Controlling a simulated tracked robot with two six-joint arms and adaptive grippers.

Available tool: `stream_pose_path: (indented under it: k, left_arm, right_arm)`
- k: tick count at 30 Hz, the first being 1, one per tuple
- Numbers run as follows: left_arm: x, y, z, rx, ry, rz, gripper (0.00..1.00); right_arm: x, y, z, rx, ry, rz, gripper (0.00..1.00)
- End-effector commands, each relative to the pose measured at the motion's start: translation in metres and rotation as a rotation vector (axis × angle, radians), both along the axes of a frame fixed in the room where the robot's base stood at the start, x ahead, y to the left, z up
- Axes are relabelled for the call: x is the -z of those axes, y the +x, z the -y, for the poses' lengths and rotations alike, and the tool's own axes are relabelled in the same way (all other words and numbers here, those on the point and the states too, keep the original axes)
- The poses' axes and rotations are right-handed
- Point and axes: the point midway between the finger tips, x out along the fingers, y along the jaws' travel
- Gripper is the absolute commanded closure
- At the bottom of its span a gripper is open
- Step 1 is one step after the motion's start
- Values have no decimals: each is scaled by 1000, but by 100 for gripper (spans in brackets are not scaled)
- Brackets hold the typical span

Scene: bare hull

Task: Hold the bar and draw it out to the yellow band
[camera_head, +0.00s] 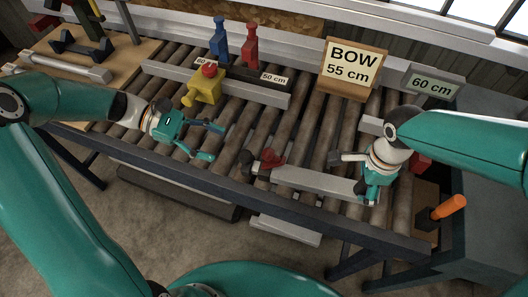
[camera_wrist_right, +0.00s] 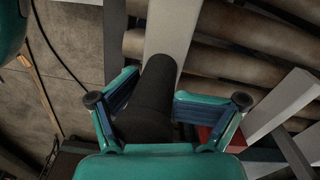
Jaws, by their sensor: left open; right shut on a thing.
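A pale grey bar (camera_head: 315,180) lies across the rollers at the centre right, with a red part (camera_head: 270,158) near its left end. It also shows in the right wrist view (camera_wrist_right: 170,28), running up from a black grip (camera_wrist_right: 150,105). My right gripper (camera_head: 366,190) is at the bar's right end. In the right wrist view its fingers (camera_wrist_right: 170,112) stand on both sides of the black grip and are shut on it. My left gripper (camera_head: 212,141) is open and empty above the rollers, left of the bar and apart from it. I cannot make out a yellow band on the bar.
Behind stand a rail with red and blue clamps (camera_head: 221,45), a yellow block (camera_head: 203,90) and a "50 cm" label. A "BOW 55 cm" sign (camera_head: 352,68) and a "60 cm" block (camera_head: 433,83) stand further right. An orange handle (camera_head: 449,207) stands at the right.

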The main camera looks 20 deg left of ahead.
Motion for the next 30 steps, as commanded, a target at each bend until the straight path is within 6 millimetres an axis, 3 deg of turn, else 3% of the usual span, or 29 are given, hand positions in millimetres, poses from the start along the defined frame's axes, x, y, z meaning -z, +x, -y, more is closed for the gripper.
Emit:
stream_pose_path:
  k: [6,12,18,26,30]
  left_arm:
    - [16,2,41,7,-3,-1,40]
    - [28,5,68,4,-1,1,40]
    - [33,5,79,3,0,1,40]
    - [33,6,80,2,0,1,40]
    - [33,6,80,2,0,1,62]
  right_arm:
    - [2,-2,0,-2,-2,-9,73]
    - [2,-2,0,-2,-2,-9,73]
    - [2,-2,0,-1,-2,-9,73]
    - [3,-2,0,-2,-2,-9,73]
    - [3,-2,0,-1,-2,-9,73]
